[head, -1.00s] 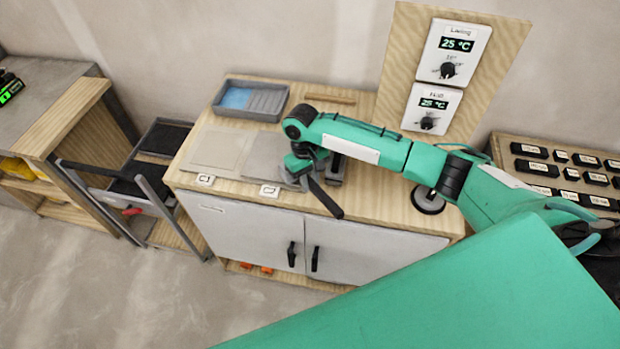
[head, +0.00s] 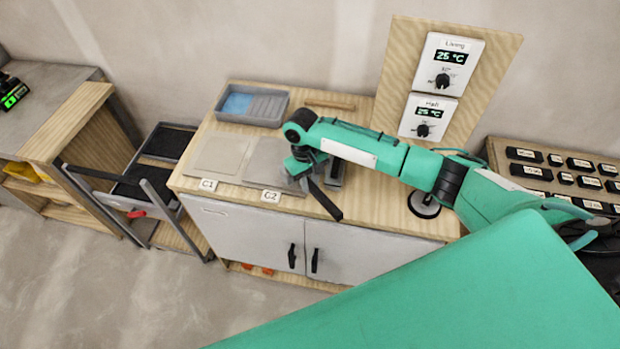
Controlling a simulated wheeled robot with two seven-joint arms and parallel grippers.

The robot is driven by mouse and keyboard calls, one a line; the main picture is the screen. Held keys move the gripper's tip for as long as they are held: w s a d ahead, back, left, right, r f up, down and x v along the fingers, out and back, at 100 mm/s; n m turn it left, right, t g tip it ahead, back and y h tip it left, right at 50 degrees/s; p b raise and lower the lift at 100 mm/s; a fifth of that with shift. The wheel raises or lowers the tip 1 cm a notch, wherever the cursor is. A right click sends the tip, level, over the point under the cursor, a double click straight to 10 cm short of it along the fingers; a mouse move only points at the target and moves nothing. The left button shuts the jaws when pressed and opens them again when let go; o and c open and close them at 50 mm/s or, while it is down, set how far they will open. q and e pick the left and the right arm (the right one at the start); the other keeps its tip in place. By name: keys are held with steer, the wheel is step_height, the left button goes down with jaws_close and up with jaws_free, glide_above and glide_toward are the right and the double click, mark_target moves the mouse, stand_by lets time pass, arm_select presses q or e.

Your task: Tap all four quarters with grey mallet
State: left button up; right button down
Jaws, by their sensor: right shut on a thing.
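Two flat grey tiles lie side by side on the wooden cabinet top, the C1 tile (head: 216,152) at left and the C2 tile (head: 262,158) at right. My right gripper (head: 304,172) is at the right edge of the C2 tile, and its fingers are largely hidden by the wrist. It is shut on the grey mallet, whose dark handle (head: 325,201) sticks out toward the cabinet's front edge. The mallet's head is hard to make out, and I cannot tell whether it touches the tile. My left gripper is not in view.
A grey tray (head: 250,105) with a blue patch stands behind the tiles, near a wooden strip (head: 330,101). A dark grey block (head: 336,172) lies right of the gripper. A round suction-cup-like disc (head: 424,204) sits farther right. Two thermostats (head: 443,68) are on the board behind.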

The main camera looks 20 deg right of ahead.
step_height(320, 180, down, 4)
steer(key=shift+s+r+b, duration=0.1)
steer(key=shift+b, duration=0.35)
steer(key=shift+r+p, duration=0.45)
steer(key=shift+r, duration=0.5)
arm_select(q)
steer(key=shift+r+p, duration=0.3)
steer(key=shift+p, duration=0.45)
arm_select(e)
steer(key=shift+r, duration=2.15)
